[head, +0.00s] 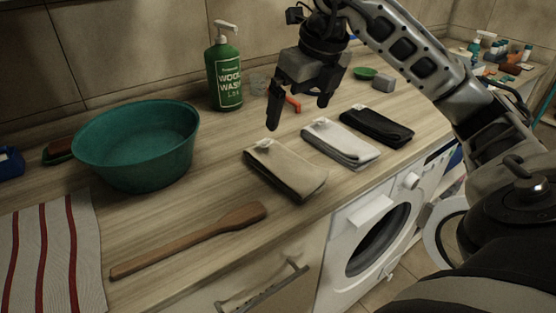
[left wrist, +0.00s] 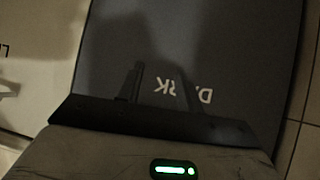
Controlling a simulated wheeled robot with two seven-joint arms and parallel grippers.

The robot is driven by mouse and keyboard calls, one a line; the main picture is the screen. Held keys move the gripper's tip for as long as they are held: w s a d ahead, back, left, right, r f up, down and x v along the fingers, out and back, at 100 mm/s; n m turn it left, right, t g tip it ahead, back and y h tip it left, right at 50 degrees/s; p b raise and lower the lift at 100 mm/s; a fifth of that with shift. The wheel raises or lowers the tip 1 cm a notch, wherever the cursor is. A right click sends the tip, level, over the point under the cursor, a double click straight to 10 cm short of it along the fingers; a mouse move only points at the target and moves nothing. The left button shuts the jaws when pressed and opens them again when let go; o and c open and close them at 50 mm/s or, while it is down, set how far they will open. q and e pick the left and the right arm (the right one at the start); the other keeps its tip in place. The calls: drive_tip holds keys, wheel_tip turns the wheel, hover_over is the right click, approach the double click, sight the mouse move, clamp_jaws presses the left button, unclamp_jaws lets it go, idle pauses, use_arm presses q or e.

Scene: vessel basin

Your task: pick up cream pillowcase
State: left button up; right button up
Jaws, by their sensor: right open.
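The cream pillowcase (head: 285,170) lies folded flat on the wooden counter near its front edge, with a small white tag on its back left corner. My right gripper (head: 298,115) is open and empty in the head view, above the counter and up behind the cream pillowcase, apart from it. Its fingers point down. My left gripper is outside the head view. In the left wrist view its dark fingers (left wrist: 163,85) are dim against a dark panel, and their opening is unclear.
A white-grey folded cloth (head: 342,144) and a black one (head: 377,128) lie right of the pillowcase. A teal basin (head: 135,150), green wash bottle (head: 224,75), wooden paddle (head: 190,240) and striped towel (head: 50,255) are on the counter. A dark panel lettered DARK (left wrist: 235,60) fills the left wrist view.

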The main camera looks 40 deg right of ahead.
hover_over(285, 158)
drive_tip(key=s, duration=0.2)
drive_tip(key=x, duration=0.2)
drive_tip(key=s+x, duration=0.1)
drive_tip(key=x, duration=0.5)
drive_tip(key=shift+s+a+f, duration=0.1)
drive_tip(key=shift+s+f, duration=0.15)
drive_tip(key=shift+s, duration=0.15)
drive_tip(key=x, duration=0.5)
drive_tip(key=shift+s+f, duration=0.1)
drive_tip(key=shift+f, duration=0.4)
drive_tip(key=c, duration=1.1)
drive_tip(key=shift+c, duration=0.5)
drive_tip(key=shift+r, duration=0.15)
